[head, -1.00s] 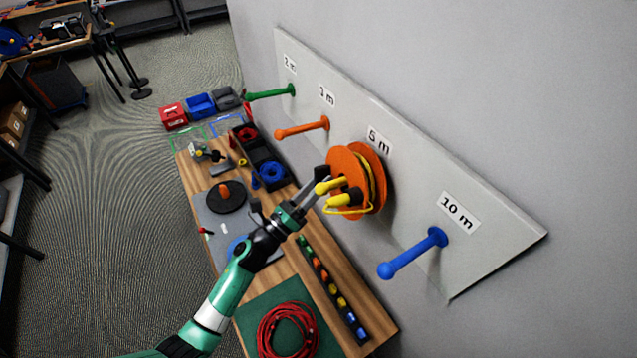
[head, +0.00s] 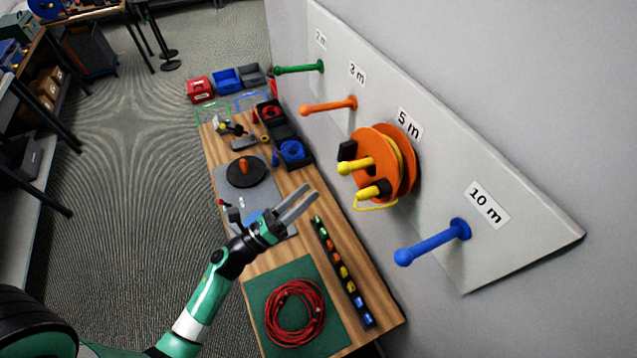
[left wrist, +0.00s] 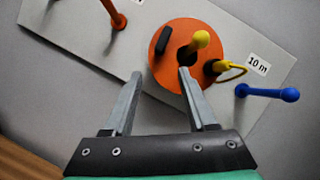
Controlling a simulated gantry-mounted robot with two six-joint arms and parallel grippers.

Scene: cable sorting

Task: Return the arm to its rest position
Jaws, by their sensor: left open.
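My left gripper (head: 299,203) is open and empty above the wooden bench, its fingers pointing toward the wall board. In the left wrist view its two fingers (left wrist: 158,85) are spread, with nothing between them. An orange reel (head: 392,150) with yellow cable hangs on the yellow peg (head: 349,168) under the "5 m" label. The reel (left wrist: 166,73) also shows ahead of the fingers in the left wrist view, apart from them. My left arm comes in from the lower left. My right gripper is out of view.
The wall board (head: 545,235) also carries a green peg (head: 299,69), an orange peg (head: 329,105) and a blue peg (head: 432,243), all bare. On the bench lie a red cable coil (head: 295,313) on a green mat, a connector strip (head: 343,272), a black turntable (head: 246,172) and bins.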

